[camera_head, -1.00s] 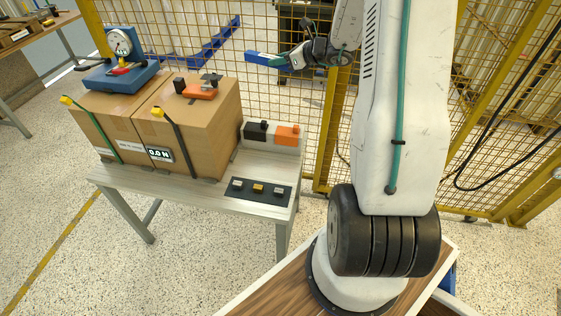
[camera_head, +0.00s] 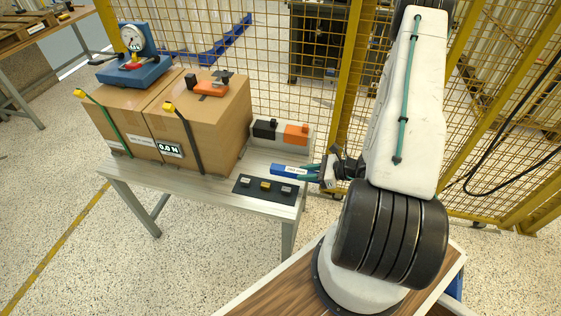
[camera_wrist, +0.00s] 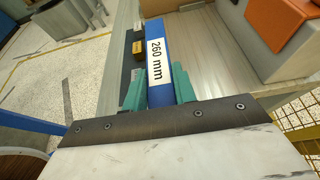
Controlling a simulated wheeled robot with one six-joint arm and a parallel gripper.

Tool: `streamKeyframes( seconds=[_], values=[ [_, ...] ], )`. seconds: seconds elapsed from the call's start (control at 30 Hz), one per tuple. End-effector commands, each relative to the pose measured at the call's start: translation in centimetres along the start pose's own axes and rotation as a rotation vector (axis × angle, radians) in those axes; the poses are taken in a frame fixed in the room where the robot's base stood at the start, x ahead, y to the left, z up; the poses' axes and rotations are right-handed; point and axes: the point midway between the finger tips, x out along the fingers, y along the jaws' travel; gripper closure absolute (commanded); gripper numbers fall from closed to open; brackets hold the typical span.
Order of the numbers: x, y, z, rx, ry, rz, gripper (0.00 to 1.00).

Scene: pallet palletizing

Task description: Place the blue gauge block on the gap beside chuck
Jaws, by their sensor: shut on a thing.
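The blue gauge block (camera_head: 287,170) is a long bar with a white label; the label reads 260 mm in the wrist view (camera_wrist: 156,62). My gripper (camera_head: 308,172) is shut on the end of the block, with green fingers on either side of it, also seen in the wrist view (camera_wrist: 158,88). The block points left over the right end of the bench (camera_head: 225,182); I cannot tell whether it touches anything. An orange fixture with dark parts (camera_head: 211,88) sits on the right cardboard box (camera_head: 220,120). I cannot tell for sure which thing is the chuck.
A black mat (camera_head: 240,183) with several small blocks lies on the bench front. A black block (camera_head: 265,129) and an orange block (camera_head: 297,134) are at the back. A blue dial stand (camera_head: 133,72) sits on the left strapped box (camera_head: 118,112). Yellow mesh fencing stands behind.

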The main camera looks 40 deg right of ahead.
Motion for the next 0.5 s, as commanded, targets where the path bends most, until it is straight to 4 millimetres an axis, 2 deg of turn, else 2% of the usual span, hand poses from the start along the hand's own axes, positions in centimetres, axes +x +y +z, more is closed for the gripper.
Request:
streamKeyframes(
  seconds=[0.1,0.3,0.5],
  values=[
    [2.6,-2.1,0.7,-0.006,0.000,0.004,0.98],
    [6.3,-5.4,1.8,-0.004,0.000,0.002,0.98],
    [8.3,-7.2,2.3,0.000,0.000,0.000,0.98]
  ],
)
